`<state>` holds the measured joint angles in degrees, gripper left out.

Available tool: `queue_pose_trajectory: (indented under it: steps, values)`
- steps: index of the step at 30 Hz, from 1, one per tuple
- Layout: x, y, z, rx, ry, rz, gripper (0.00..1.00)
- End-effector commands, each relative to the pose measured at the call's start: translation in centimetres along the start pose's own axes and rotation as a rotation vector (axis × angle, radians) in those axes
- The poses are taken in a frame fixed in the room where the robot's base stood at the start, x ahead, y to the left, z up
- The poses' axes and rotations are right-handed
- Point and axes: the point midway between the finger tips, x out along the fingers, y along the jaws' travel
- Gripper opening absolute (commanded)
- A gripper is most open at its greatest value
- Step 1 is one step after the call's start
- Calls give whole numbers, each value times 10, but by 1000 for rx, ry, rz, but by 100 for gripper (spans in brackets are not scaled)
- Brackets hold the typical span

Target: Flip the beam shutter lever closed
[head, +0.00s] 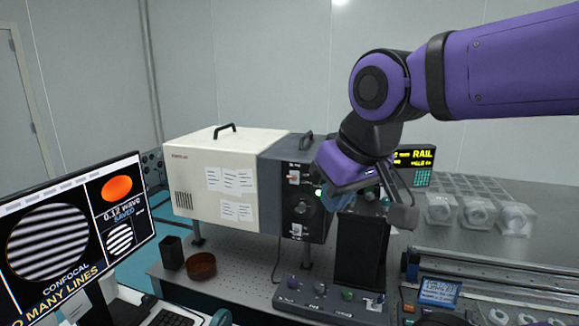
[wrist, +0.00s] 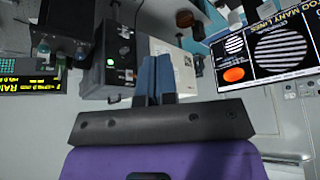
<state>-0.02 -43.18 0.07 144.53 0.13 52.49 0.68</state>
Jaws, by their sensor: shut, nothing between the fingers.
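The dark front unit (head: 300,222) of the cream instrument carries small controls on its face. A small orange-and-white switch-like part (head: 293,177) sits near its top; it may be the shutter lever, but its position is too small to read. A round black knob (head: 303,207) is below it. A green light (head: 318,192) is lit; it also shows in the wrist view (wrist: 110,62). My gripper (head: 334,194) is in front of the unit's right side. In the wrist view its blue fingers (wrist: 154,62) are together and empty, beside the unit's face. Contact cannot be told.
A black stand (head: 361,255) rises just below my gripper, with a knobbed control panel (head: 325,303) before it. A monitor (head: 75,235) stands at left. A brown dish (head: 201,266) and black cup (head: 172,252) are on the table. Clear boxes (head: 477,213) stand at right.

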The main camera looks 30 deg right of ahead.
Motion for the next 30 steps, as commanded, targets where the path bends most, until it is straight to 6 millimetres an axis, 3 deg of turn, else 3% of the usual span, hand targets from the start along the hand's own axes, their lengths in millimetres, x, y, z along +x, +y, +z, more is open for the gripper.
queue_pose_trajectory:
  steps: [5, 14, 24, 30]
  values:
    - [-6, 7, -37, 79, -39, 10, 0]
    - [-3, 37, -142, 323, -148, 53, 0]
    - [37, 90, -252, 603, -263, 132, 0]
    - [72, 125, -301, 751, -319, 187, 0]
